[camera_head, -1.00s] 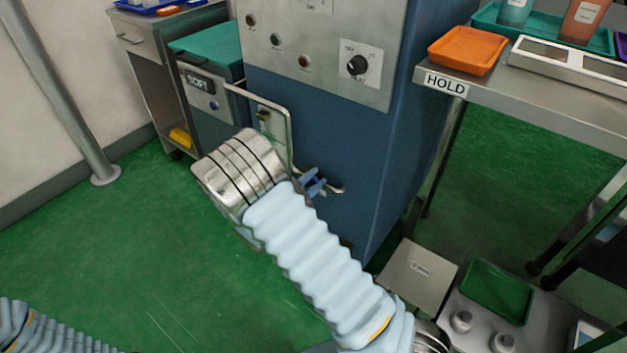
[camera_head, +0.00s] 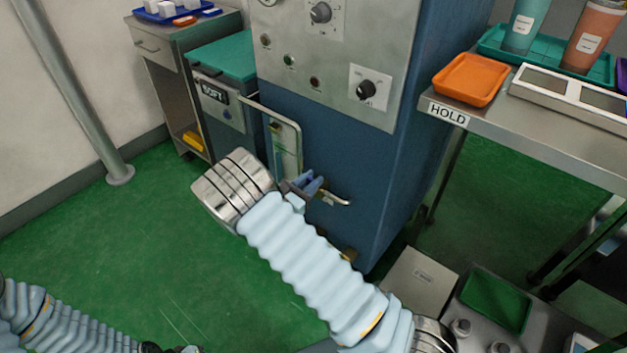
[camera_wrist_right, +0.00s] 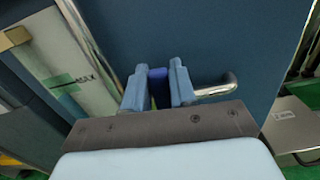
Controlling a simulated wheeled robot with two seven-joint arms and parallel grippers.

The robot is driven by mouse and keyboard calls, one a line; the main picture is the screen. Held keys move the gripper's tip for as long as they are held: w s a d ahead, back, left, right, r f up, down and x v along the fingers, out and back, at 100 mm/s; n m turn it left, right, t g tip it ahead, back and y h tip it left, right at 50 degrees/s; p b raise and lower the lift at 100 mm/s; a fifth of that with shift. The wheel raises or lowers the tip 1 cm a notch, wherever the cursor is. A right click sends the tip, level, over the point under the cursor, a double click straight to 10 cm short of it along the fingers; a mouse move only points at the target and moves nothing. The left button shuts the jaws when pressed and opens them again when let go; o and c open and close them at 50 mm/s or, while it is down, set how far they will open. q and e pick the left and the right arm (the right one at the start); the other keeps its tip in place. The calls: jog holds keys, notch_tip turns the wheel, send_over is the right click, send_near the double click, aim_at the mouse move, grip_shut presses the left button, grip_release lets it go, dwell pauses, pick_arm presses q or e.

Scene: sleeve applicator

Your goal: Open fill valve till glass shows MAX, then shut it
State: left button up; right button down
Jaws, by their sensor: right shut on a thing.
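The sight glass (camera_head: 287,152) is a tall pale strip in a metal frame on the front of the blue cabinet. In the right wrist view the glass (camera_wrist_right: 90,95) carries a green mark with the word MAX (camera_wrist_right: 72,82); I cannot tell the liquid level. My right gripper (camera_head: 312,183) is at the cabinet front, just right of the glass. In the right wrist view its fingers (camera_wrist_right: 158,88) are shut on a dark blue valve handle (camera_wrist_right: 160,92), mostly hidden between them. A bent metal pipe (camera_head: 335,200) sticks out beside it.
A grey panel with knobs (camera_head: 366,90) sits above on the cabinet. A steel table marked HOLD (camera_head: 448,113) with an orange tray (camera_head: 470,80) stands at right. A cart with a teal lid (camera_head: 222,58) stands at left. Green floor (camera_head: 140,235) is clear at left.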

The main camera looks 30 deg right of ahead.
jog(key=shift+w+a+n, duration=0.1)
jog(key=shift+w+n, duration=0.1)
jog(key=shift+n, duration=0.2)
jog(key=c, duration=1)
grip_release()
jog(key=shift+a, duration=0.1)
jog(key=b+v, duration=0.1)
jog(key=v, duration=1.2)
jog(key=shift+a, duration=0.3)
jog(key=shift+s+f, duration=0.15)
